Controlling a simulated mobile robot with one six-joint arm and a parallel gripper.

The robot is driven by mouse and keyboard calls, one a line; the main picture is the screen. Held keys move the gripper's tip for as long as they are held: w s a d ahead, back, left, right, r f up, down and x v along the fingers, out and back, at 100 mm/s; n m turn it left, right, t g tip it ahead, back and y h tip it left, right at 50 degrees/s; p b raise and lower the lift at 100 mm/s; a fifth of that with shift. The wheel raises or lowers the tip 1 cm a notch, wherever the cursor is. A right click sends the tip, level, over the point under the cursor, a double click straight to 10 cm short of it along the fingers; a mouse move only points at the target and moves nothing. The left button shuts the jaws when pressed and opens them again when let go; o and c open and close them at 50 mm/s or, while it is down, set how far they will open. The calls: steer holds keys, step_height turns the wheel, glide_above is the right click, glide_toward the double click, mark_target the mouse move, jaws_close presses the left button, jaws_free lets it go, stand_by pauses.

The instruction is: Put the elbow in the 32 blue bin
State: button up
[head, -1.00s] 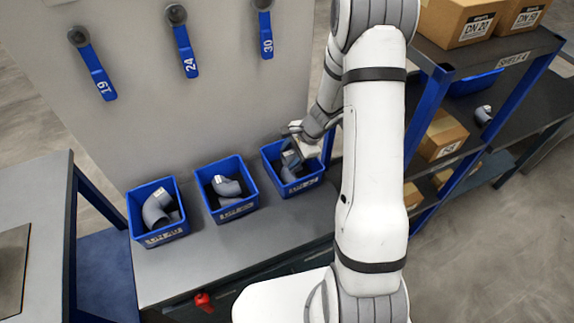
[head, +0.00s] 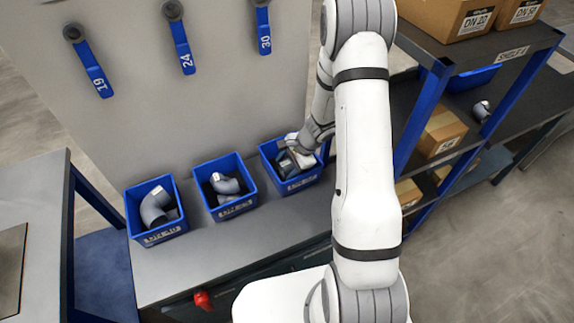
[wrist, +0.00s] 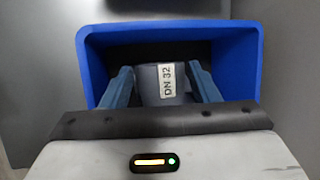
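A grey elbow (wrist: 150,88) with a white "DN 32" label sits between the two blue fingers of my gripper (wrist: 162,72) in the wrist view. The fingers touch or nearly touch its sides, and it looks held. The elbow and fingertips are inside the opening of a blue bin (wrist: 245,60). In the head view this is the rightmost bin (head: 309,184) of three, with my gripper (head: 292,158) lowered into it. Grey parts show in the bin, partly hidden by my gripper. The bin's front label is too blurred to read.
The middle bin (head: 247,205) and left bin (head: 160,239) hold grey elbows. Blue-handled items marked 19 (head: 98,80), 24 (head: 185,60) and 30 (head: 264,42) hang on the panel behind. A shelf with boxes (head: 445,132) stands at the right.

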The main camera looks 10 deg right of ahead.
steer(key=shift+o, duration=1.1)
steer(key=shift+r, duration=0.15)
steer(key=shift+d+r, duration=0.1)
steer(key=shift+r, duration=0.15)
steer(key=s+d+r+n, duration=0.1)
steer(key=s+r+n, duration=0.15)
steer(key=r, duration=0.65)
steer(key=s+d+r+n, duration=0.1)
steer(key=s+r, duration=0.2)
steer(key=r, duration=0.6)
steer(key=s+r+n+t+h, duration=0.1)
steer(key=s+r+n+h, duration=0.4)
steer(key=s+r+n, duration=0.6)
steer(key=s+r+p, duration=0.1)
steer(key=s+r, duration=0.2)
steer(key=s, duration=0.3)
steer(key=shift+a, duration=0.4)
